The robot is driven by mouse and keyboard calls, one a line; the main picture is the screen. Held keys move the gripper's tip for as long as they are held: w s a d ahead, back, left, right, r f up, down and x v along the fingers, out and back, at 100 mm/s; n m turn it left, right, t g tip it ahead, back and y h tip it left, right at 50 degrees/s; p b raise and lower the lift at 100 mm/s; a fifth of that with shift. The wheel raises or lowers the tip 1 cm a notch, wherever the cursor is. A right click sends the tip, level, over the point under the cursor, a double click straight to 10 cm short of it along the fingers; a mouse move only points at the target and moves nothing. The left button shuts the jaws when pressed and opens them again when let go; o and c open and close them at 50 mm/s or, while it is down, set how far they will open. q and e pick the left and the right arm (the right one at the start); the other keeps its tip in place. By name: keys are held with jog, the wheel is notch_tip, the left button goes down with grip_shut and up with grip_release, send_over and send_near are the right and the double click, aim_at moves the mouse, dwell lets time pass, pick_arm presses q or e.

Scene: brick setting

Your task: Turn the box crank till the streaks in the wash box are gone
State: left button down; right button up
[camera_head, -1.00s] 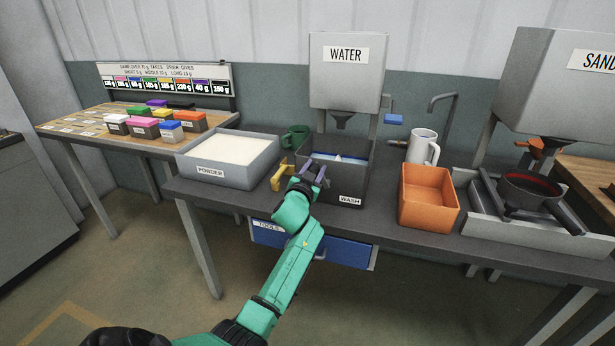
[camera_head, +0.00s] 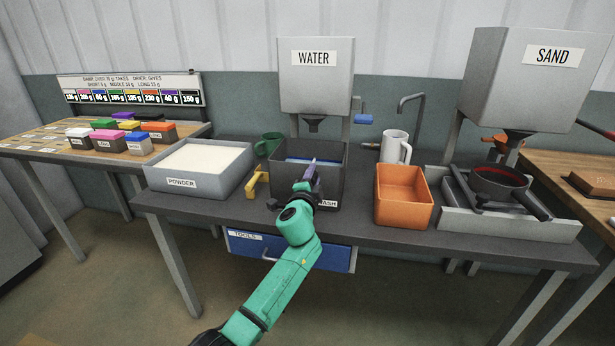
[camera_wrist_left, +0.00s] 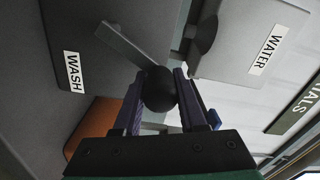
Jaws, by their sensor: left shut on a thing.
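The dark wash box (camera_head: 336,160) stands on the bench under the water tank, with blue liquid inside. Whether streaks show in it I cannot tell at this size. My left gripper (camera_head: 312,178) is at the box's front wall and hides part of the WASH label. In the left wrist view the crank's round black knob (camera_wrist_left: 160,88) sits between the fingers of my left gripper (camera_wrist_left: 158,92), which is shut on it. The grey crank arm (camera_wrist_left: 127,45) runs from the knob toward the box wall (camera_wrist_left: 75,30). My right gripper is not in view.
The water tank (camera_head: 315,85) hangs above the box. A yellow piece (camera_head: 258,184) and the powder tray (camera_head: 205,180) are left of it. A white mug (camera_head: 393,147), an orange bin (camera_head: 404,200) and the sand station (camera_head: 515,215) are to the right. A blue drawer (camera_head: 330,258) is below.

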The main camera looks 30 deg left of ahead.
pick_arm(q)
jog(key=m, duration=0.1)
jog(key=f+m, duration=0.1)
jog(key=d+f+m, duration=0.1)
jog(key=shift+w+d+b, duration=0.1)
jog(key=shift+w+b, duration=0.15)
jog(key=shift+b, duration=0.1)
jog(key=shift+w+d+f+m, duration=0.1)
jog(key=shift+d+f+m, duration=0.05)
jog(key=shift+m, duration=0.45)
jog(key=shift+w+d+f+m, duration=0.1)
jog(key=shift+d+f+m, duration=0.05)
jog(key=shift+m, duration=0.45)
jog(key=shift+r, duration=0.15)
jog(key=c, duration=0.5)
grip_release()
jog(key=shift+s+a, duration=0.1)
jog(key=shift+a, duration=0.1)
jog(key=shift+d, duration=0.2)
jog(key=shift+s+d, duration=0.2)
jog(key=shift+s, duration=0.1)
jog(key=v, duration=1.3)
jog(key=shift+s, duration=0.45)
